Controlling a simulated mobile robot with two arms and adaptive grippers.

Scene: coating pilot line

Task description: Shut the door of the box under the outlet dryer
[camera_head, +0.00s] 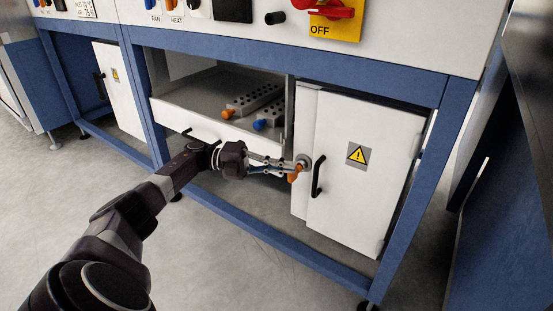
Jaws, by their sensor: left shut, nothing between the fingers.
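A white box (301,205) hangs under the machine on the right. Its white door (352,210) has a yellow warning label, a black upright handle (318,176) near its left edge and hinges on its right. My right gripper is not in view.
A pulled-out white tray (190,117) with blue and orange-ended blocks (257,103) is left of the box. A second labelled white door (118,90) is farther left. Blue frame rails (270,240) run below. The grey floor in front is clear.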

